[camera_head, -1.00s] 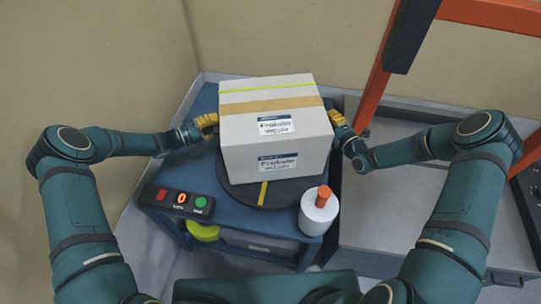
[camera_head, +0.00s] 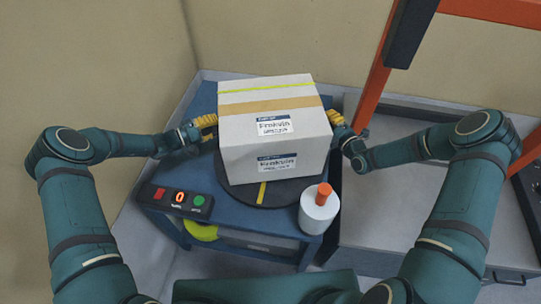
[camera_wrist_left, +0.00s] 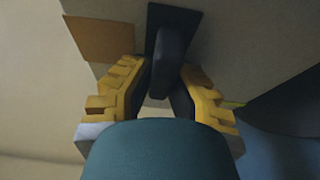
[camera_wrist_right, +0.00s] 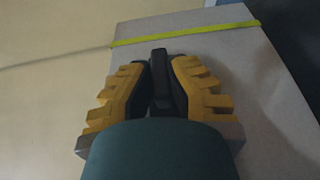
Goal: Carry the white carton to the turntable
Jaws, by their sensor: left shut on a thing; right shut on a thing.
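The white carton (camera_head: 275,150), with a tan tape band, a yellow-green strap and printed labels, is over the turntable (camera_head: 283,193), a dark disc with a yellow mark on the blue cart. It covers the disc's rear; I cannot tell whether its base touches. My left gripper (camera_head: 211,124) is at the carton's left side, shut on a black handle (camera_wrist_left: 172,48) there. My right gripper (camera_head: 337,119) is at the right side, shut on the other black handle (camera_wrist_right: 159,60). The carton looks about level.
A white cylinder with an orange top (camera_head: 319,210) stands at the cart's front right corner. A button box (camera_head: 176,202) with a red and a green button sits at front left. An orange frame (camera_head: 376,90) rises behind on the right. Walls stand close left and behind.

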